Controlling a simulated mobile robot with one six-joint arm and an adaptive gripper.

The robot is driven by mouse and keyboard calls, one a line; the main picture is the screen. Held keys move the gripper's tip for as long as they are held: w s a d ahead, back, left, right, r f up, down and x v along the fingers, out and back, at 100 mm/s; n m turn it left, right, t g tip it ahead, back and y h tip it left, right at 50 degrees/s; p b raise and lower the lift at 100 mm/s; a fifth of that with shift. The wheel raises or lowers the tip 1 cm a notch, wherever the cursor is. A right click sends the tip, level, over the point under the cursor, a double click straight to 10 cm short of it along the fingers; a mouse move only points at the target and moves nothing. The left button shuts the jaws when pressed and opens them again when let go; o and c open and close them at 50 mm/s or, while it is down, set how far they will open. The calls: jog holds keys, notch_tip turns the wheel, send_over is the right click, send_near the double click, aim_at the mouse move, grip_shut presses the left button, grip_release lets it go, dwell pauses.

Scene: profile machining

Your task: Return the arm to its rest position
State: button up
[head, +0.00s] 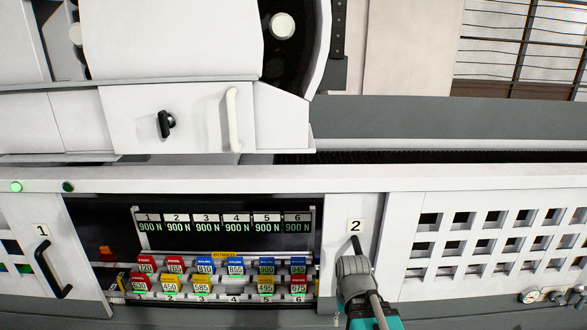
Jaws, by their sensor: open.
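My arm reaches up from the bottom edge of the head view, right of centre, with teal and grey parts. My gripper (354,268), at its grey end, is in front of the door panel marked 2 (338,212). It overlaps the black handle (357,243) of that door, and only the handle's upper part shows. The gripper is open, but its fingers are hard to make out. I see nothing held in it. I cannot tell whether it touches the handle.
An open bay holds a rack (222,267) of coloured, numbered blocks under a row of 900 N displays (222,227). Door 1 (22,225) with its black handle (53,270) is at the left. A perforated white panel (490,245) and gauges (530,296) are at the right.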

notch_tip(320, 180, down, 14)
jog(key=b, duration=1.3)
dwell(1.0)
dwell(0.3)
